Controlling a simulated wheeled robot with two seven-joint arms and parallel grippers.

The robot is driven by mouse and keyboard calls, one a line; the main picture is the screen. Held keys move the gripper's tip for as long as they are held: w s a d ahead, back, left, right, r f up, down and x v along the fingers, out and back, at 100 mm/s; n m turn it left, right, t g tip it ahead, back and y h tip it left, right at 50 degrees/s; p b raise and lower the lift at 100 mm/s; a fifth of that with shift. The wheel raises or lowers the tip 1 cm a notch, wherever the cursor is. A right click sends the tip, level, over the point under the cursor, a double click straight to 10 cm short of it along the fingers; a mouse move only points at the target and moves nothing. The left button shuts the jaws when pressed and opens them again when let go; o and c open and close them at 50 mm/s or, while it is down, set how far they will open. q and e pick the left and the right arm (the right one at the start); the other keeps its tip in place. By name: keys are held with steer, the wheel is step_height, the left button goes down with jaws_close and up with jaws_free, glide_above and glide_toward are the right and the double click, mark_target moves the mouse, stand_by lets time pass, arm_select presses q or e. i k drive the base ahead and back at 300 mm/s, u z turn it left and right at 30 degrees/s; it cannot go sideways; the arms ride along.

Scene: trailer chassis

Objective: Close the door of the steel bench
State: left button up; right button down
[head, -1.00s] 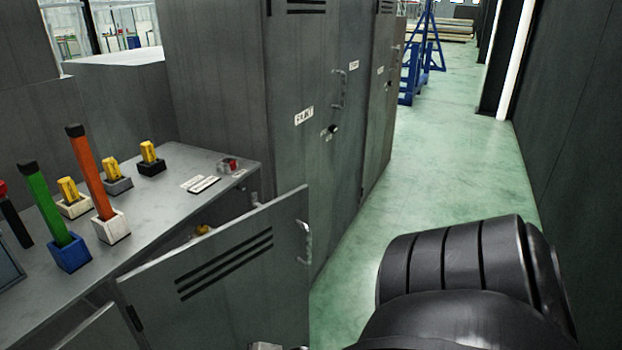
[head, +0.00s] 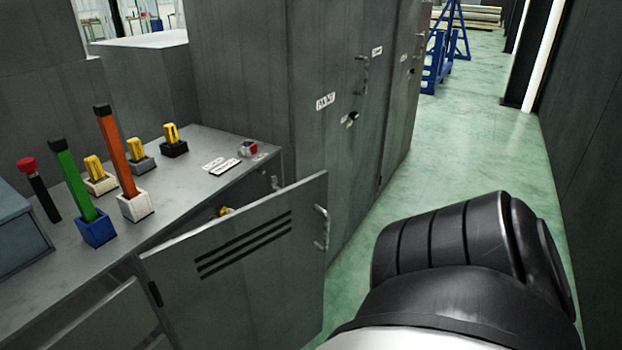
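The steel bench (head: 190,195) is grey and stands at the left in the head view. Its grey door (head: 250,275), with three dark slots and a handle (head: 321,228) at its right edge, stands open and swung out towards me. A gap shows between the door's top edge and the bench top, with a small yellow item (head: 224,211) inside. The door's lower part is cut off by the picture edge. Neither gripper is in view. A black and white part of my own arm fills the lower right, apart from the door in the picture.
On the bench top stand a green bar (head: 75,180), an orange bar (head: 117,150), a red-topped dark tool (head: 38,188) and several yellow pieces in small holders. Tall grey lockers (head: 310,60) stand behind the door. Green floor (head: 470,140) is clear to the right, towards a blue frame (head: 436,75).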

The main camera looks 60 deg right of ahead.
mark_target(251, 277)
steer(key=u, duration=0.8)
steer(key=k, duration=0.85)
steer(key=z, duration=1.7)
steer(key=i, duration=1)
steer(key=u, duration=0.05)
